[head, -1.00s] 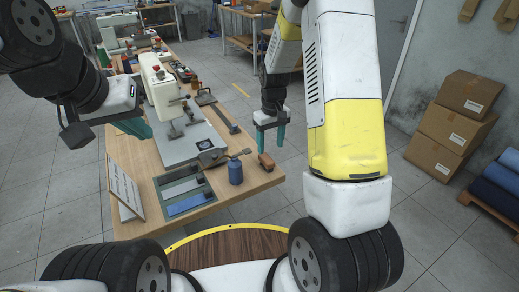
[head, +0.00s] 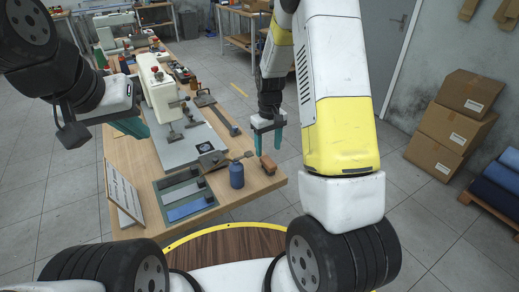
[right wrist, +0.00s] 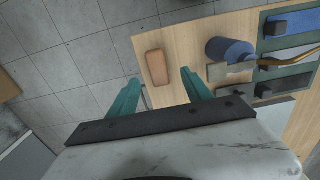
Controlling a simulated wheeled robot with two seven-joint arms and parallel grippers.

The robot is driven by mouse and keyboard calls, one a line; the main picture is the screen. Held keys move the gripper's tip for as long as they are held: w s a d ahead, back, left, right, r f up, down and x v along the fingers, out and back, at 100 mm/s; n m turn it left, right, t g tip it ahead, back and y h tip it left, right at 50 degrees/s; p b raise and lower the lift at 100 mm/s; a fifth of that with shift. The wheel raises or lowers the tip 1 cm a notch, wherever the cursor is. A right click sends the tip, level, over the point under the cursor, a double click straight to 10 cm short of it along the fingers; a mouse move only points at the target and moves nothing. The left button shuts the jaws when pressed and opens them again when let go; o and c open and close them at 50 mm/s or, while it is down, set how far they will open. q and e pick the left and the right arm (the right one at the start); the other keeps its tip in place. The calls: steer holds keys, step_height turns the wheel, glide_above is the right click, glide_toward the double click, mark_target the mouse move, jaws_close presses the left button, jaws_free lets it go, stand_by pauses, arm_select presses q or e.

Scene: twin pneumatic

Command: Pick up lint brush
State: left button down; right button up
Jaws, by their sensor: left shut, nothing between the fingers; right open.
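A small brown block with rounded corners, which looks like the lint brush (head: 268,166), lies at the near right corner of the wooden table. It also shows in the right wrist view (right wrist: 156,67), just beyond the fingertips. My right gripper (head: 265,146) is open and empty, pointing down above and behind the brush. In the right wrist view, the teal fingers (right wrist: 160,80) are spread wide on either side of the brush's near end, apart from it. My left gripper (head: 132,128) is shut and empty, at the table's left side near the sewing machine.
A blue bottle (head: 237,175) and a brush-like tool with a metal plate (head: 212,157) are left of the block. The sewing machine (head: 158,88) stands behind.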

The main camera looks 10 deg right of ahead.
mark_target(268, 161)
steer(key=f, duration=0.7)
steer(key=shift+w+d+f, duration=0.15)
steer(key=shift+w+f, duration=0.05)
steer(key=shift+f, duration=0.1)
jaws_close()
